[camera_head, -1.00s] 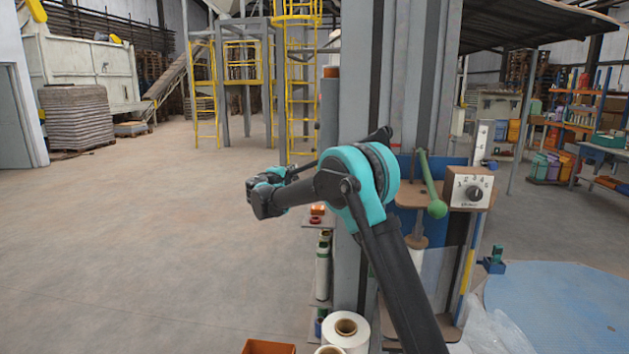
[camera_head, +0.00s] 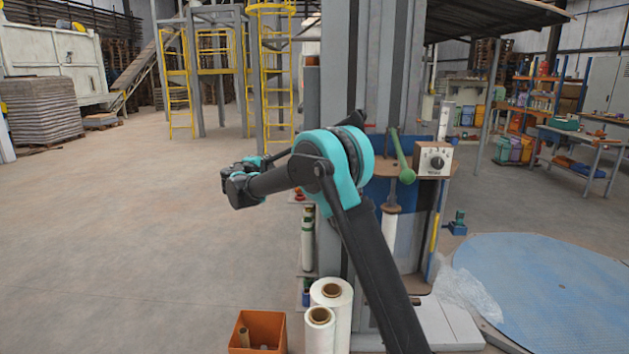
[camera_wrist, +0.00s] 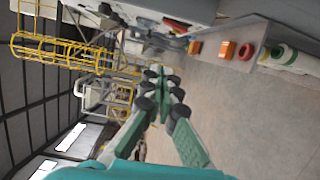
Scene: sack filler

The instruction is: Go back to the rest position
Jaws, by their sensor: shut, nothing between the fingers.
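My gripper shows in the wrist view (camera_wrist: 165,88) with its green-padded fingers brought together at the tips and nothing between them. In the head view my arm reaches up from the lower right and bends left at a teal joint. The dark end with my gripper (camera_head: 232,187) hangs out over open floor, left of the grey column. It touches nothing that I can see. The fingertips are too small to make out in the head view.
The sack filler's grey column (camera_head: 350,60) stands behind my arm, with a green lever (camera_head: 401,160) and a dial box (camera_head: 433,160). White rolls (camera_head: 331,300) and an orange bin (camera_head: 258,331) stand below. A blue round platform (camera_head: 545,290) lies right.

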